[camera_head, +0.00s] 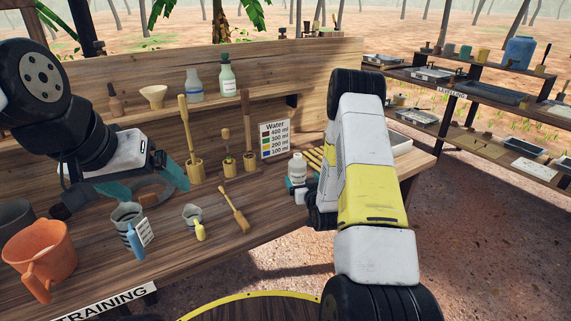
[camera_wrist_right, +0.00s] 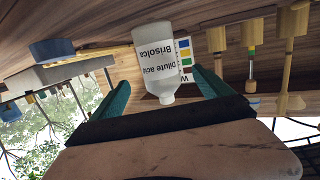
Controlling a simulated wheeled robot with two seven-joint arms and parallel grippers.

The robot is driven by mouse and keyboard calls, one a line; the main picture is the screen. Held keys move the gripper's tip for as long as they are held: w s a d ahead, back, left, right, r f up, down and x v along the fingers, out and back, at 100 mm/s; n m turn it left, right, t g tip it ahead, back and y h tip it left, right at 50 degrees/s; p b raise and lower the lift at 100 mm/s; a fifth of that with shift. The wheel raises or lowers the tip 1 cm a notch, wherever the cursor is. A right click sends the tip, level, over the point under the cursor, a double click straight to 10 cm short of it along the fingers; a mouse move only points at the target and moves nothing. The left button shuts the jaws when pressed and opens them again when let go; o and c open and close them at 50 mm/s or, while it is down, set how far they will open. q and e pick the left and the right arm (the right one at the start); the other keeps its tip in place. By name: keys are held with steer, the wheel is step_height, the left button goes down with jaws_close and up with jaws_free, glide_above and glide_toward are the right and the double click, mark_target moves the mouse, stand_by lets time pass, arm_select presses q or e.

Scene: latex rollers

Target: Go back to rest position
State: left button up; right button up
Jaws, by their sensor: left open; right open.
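My left gripper (camera_head: 145,188) is open and empty above the wooden bench (camera_head: 190,262), with its teal fingers spread behind the grey jug (camera_head: 127,215). My right arm reaches down at the right end of the bench. In the head view its gripper is mostly hidden behind the arm, next to the white labelled bottle (camera_head: 297,169). In the right wrist view the right gripper (camera_wrist_right: 163,92) is open. The bottle (camera_wrist_right: 155,62), labelled "Dilute acid", appears upside down between the teal fingers, with a gap on each side.
An orange jug (camera_head: 42,255), a blue bottle (camera_head: 135,242), a small beaker (camera_head: 192,215), a yellow bottle (camera_head: 200,231) and a brush (camera_head: 235,208) are on the bench. Wooden holders with tools stand behind. A water chart (camera_head: 274,140) leans at the back. A shelf rack (camera_head: 480,110) stands right.

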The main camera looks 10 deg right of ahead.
steer(key=s+a+r+g, duration=0.1)
steer(key=s+r+g, duration=0.15)
steer(key=r, duration=0.75)
steer(key=s+a+r+g, duration=0.2)
steer(key=s+r, duration=0.2)
steer(key=r, duration=0.6)
steer(key=s+a+r+g, duration=0.1)
steer(key=s+r, duration=0.1)
steer(key=s, duration=0.8)
steer(key=s+a+r+g+y, duration=0.1)
steer(key=s+a+r+g, duration=0.1)
steer(key=s, duration=0.8)
steer(key=s+a+r+g, duration=0.2)
steer(key=s+r, duration=0.2)
steer(key=s, duration=0.6)
steer(key=shift+r+y, duration=0.2)
steer(key=shift+y, duration=0.1)
